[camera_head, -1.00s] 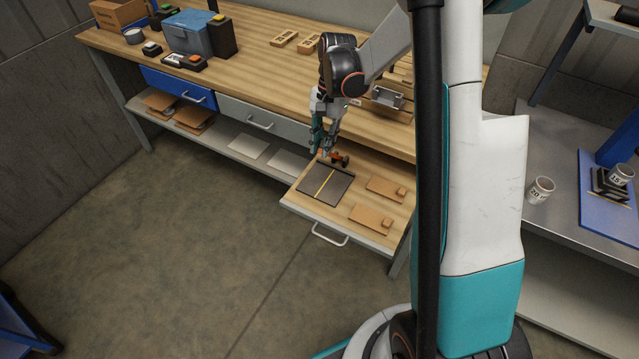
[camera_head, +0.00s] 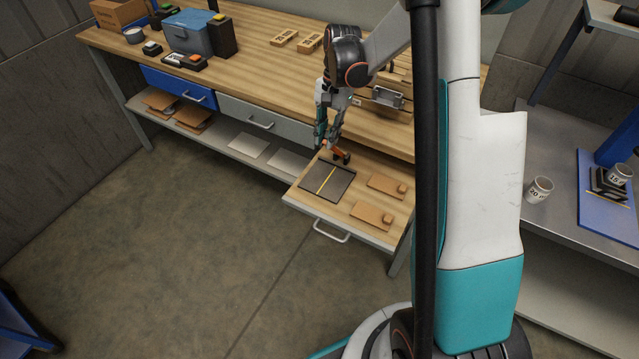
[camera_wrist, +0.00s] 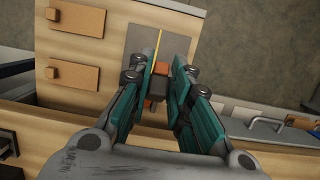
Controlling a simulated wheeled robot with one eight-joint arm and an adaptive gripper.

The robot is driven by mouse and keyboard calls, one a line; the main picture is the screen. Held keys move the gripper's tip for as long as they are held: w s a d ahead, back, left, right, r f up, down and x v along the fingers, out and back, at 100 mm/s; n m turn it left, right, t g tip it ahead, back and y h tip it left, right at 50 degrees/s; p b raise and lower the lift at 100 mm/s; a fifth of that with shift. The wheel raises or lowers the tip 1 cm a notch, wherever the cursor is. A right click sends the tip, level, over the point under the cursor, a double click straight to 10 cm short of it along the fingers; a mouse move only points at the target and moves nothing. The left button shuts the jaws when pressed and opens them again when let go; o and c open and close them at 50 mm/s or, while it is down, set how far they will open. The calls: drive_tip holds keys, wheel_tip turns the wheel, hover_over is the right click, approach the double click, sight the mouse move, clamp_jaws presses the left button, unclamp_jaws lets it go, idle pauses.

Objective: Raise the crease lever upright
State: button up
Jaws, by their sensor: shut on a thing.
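The crease lever (camera_head: 338,153), orange with dark parts, is at the back edge of the dark creasing plate (camera_head: 318,188). The plate has a yellow line and lies in the pulled-out drawer. The lever looks tilted, and my fingers partly hide it. My gripper (camera_head: 327,146) points down and is shut on the lever's end.
Two brown boards with small blocks (camera_head: 386,187) (camera_head: 371,216) lie right of the plate in the drawer. The workbench top (camera_head: 262,65) overhangs behind it. A metal bracket (camera_head: 388,97) stands on the bench near my arm. The floor before the drawer is clear.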

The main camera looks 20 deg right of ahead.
drive_tip(key=shift+w+d+r, duration=0.1)
drive_tip(key=shift+w+d+r, duration=0.3)
drive_tip(key=shift+w+d, duration=0.4)
drive_tip(key=shift+d, duration=0.25)
drive_tip(key=o, duration=0.8)
drive_tip(key=shift+s+a+r+p, duration=0.75)
drive_tip(key=shift+s+a+r, duration=0.15)
drive_tip(key=shift+a+r, duration=0.3)
drive_tip(key=shift+s+a+r+p, duration=0.7)
drive_tip(key=shift+s+a+r, duration=0.15)
drive_tip(key=shift+a+r, duration=0.3)
